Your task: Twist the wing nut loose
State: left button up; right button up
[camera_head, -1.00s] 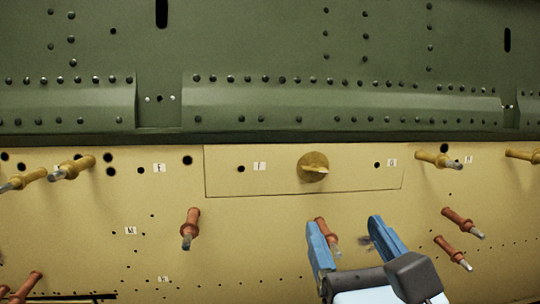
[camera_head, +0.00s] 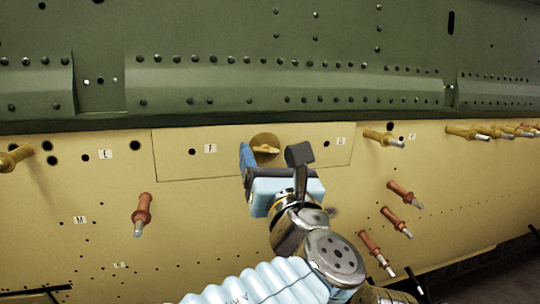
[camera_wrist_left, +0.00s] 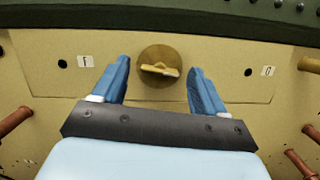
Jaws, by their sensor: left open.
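The brass wing nut (camera_head: 265,149) sits on a round base on the cream panel (camera_head: 180,165), between the labels F and G. It also shows in the left wrist view (camera_wrist_left: 160,70), with its wing lying roughly level. My left gripper (camera_head: 268,165) is just in front of and below the wing nut. In the left wrist view its blue fingers (camera_wrist_left: 158,82) are spread apart on either side of the wing nut, touching nothing that I can see. In the head view the gripper and wrist hide part of the panel. My right gripper does not show.
Orange-brown pins (camera_head: 142,215) and yellow pins (camera_head: 384,138) stick out of the cream skin around the panel. The green riveted skin (camera_head: 300,85) overhangs above. The surface right around the wing nut is clear.

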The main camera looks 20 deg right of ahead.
pick_arm(q)
jog(key=shift+c, duration=0.4)
jog(key=c, duration=1)
jog(key=shift+f+n+b, duration=0.15)
jog(key=shift+n+b, duration=0.3)
jog(key=shift+n, duration=0.15)
jog(key=shift+n+y, duration=0.3)
jog(key=shift+y, duration=0.1)
jog(key=shift+r, duration=0.2)
jog(key=o, duration=1.1)
jog(key=shift+s, duration=0.1)
